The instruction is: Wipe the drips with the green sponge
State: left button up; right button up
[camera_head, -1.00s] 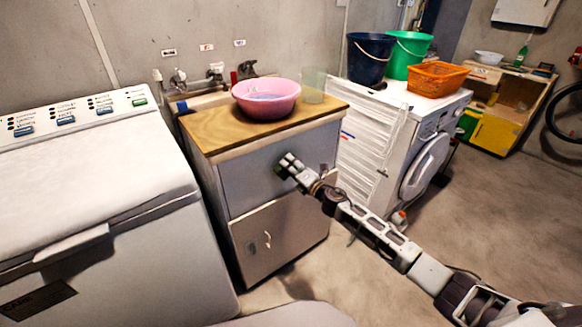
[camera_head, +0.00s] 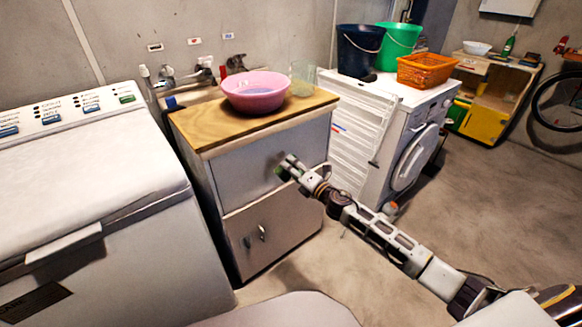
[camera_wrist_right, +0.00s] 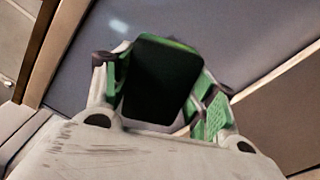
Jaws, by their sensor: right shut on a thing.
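My right gripper (camera_head: 287,166) is in front of the grey upper panel (camera_head: 245,170) of the wooden-topped cabinet. It is shut on the green sponge (camera_head: 280,171). In the right wrist view, the sponge (camera_wrist_right: 160,82) shows a dark broad face and a green upper edge between the green-padded fingers, with the grey panel (camera_wrist_right: 240,35) behind it. I cannot tell whether the sponge touches the panel. A pale bright patch shows on the panel in the wrist view; I cannot tell whether it is a drip or a reflection. No drips show clearly. My left gripper is out of view.
A pink bowl (camera_head: 254,92) and a clear glass (camera_head: 302,78) stand on the wooden top (camera_head: 205,127). A white chest appliance (camera_head: 90,200) is at left. A washer (camera_head: 408,165) with buckets and an orange basket (camera_head: 427,69) is at right.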

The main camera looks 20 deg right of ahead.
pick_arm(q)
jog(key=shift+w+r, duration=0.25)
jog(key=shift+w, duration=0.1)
pick_arm(e)
jog(key=shift+s+d, duration=0.1)
jog(key=shift+s, duration=0.05)
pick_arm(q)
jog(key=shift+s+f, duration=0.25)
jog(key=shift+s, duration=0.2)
pick_arm(e)
jog(key=shift+v, duration=1.3)
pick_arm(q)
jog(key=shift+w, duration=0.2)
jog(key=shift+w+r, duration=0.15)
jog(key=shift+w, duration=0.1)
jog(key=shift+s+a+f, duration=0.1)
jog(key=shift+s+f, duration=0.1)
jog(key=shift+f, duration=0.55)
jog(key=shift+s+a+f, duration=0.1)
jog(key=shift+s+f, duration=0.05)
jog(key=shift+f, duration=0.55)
pick_arm(e)
jog(key=x, duration=0.7)
